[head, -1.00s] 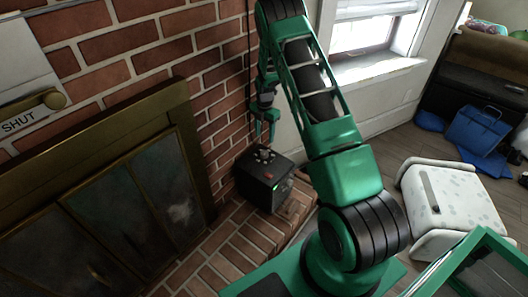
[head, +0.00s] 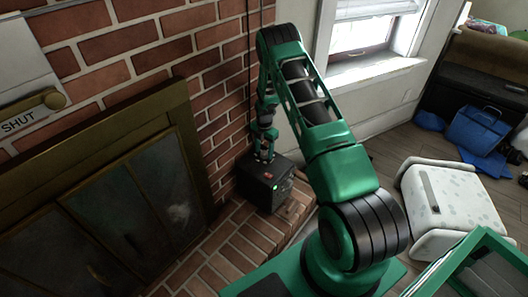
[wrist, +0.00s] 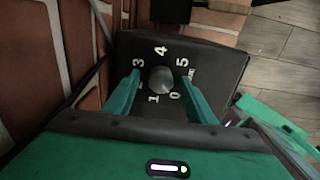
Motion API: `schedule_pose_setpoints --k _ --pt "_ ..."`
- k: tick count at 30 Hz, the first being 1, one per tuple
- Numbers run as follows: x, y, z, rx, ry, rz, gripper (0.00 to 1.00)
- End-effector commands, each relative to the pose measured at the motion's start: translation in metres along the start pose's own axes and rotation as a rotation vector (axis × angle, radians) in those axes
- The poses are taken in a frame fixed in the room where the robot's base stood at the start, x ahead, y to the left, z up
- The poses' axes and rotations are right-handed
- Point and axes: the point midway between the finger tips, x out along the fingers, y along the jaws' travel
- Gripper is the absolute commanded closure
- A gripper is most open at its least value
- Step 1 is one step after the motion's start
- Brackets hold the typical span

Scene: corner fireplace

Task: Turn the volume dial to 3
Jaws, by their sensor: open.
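The volume dial (wrist: 161,80) is a round grey knob on the dark top panel of a black box (head: 266,186). White numbers 0 to 5 ring it, with 3 at the upper left, 4 above and 5 at the upper right. I cannot make out a pointer on the knob. My gripper (wrist: 160,76) is open, with one green finger on each side of the dial. Gaps show between the fingers and the knob. In the head view my gripper (head: 264,153) points down at the box top and hides the dial.
The box stands on a brick hearth (head: 232,246) against a brick wall (head: 150,40). A brass-framed fireplace (head: 194,165) is to the left. A white stool-like block (head: 445,200) stands on the floor at right.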

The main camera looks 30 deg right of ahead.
Motion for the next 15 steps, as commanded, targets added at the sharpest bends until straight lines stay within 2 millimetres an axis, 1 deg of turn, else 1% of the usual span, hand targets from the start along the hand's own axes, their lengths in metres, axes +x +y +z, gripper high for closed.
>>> schedule_pose_setpoints --k 3,4,5,6,8,9,10,11,15 --pt "-0.0002 0.0001 0.0000 0.000 0.000 0.000 0.50" --pt "-0.0003 0.0001 0.0000 0.000 0.000 0.000 0.54" --pt "-0.0003 0.0001 0.0000 0.000 0.000 0.000 0.61" --pt "-0.0003 0.0000 0.0000 0.000 0.000 0.000 0.71" --pt "-0.0004 0.0002 0.0000 0.000 0.000 0.000 0.85" --pt "-0.0004 0.0004 0.0000 0.000 0.000 0.001 0.91" --pt "-0.0005 0.0005 -0.0001 0.000 0.000 0.001 0.91" --pt "-0.0004 -0.0013 0.0042 0.002 -0.001 0.001 0.91" --pt "-0.0008 0.0001 0.0018 0.007 -0.001 0.002 0.91"
